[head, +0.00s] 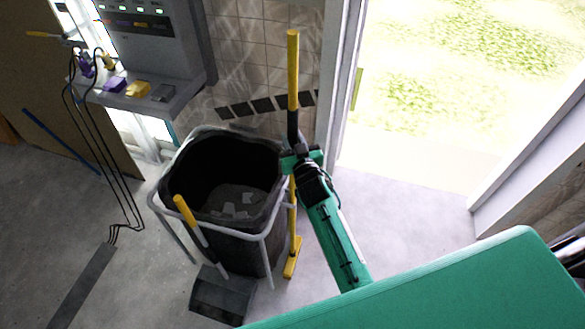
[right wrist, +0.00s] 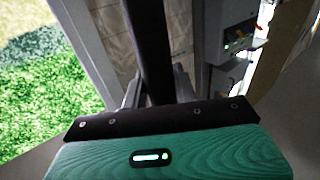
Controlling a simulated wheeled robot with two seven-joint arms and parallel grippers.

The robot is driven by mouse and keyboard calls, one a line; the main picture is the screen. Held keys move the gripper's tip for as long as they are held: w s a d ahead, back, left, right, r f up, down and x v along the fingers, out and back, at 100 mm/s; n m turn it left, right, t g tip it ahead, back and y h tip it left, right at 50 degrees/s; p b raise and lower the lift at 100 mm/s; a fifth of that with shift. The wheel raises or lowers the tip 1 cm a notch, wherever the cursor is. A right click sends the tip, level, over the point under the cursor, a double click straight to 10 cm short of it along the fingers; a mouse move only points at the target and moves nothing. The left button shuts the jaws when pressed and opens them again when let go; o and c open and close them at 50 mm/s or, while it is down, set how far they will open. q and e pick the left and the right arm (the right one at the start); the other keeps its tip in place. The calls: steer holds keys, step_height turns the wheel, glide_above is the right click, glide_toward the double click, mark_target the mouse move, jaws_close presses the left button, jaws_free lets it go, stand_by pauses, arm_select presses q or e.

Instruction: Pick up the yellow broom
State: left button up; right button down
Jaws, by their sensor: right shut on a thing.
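The yellow broom (head: 293,70) stands upright beside the trash bin in the head view. Its long handle is yellow with a black section, and its yellow foot (head: 293,258) is low, at or near the floor. My right gripper (head: 294,158) is shut on the handle around the middle. In the right wrist view, the dark part of the handle (right wrist: 148,45) rises between the fingers, which are partly hidden behind the gripper's black plate. My left gripper is not in view.
A black-lined trash bin (head: 265,245) in a grey frame stands left of the broom. A dustpan (head: 222,292) with a yellow handle leans in front. A grey machine with a shelf (head: 125,98) and hanging cables is at upper left. An open doorway to grass (head: 455,60) lies right.

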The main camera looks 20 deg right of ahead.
mark_target(297, 132)
steer(key=shift+r+b, duration=0.45)
steer(key=shift+r, duration=1.35)
steer(key=shift+s+d+f, duration=0.1)
steer(key=shift+s+d, duration=0.25)
steer(key=shift+d, duration=0.2)
steer(key=s+d+b, duration=0.4)
steer(key=s+d, duration=0.5)
steer(key=d, duration=0.4)
steer(key=shift+s+d, duration=0.2)
steer(key=shift+d, duration=0.2)
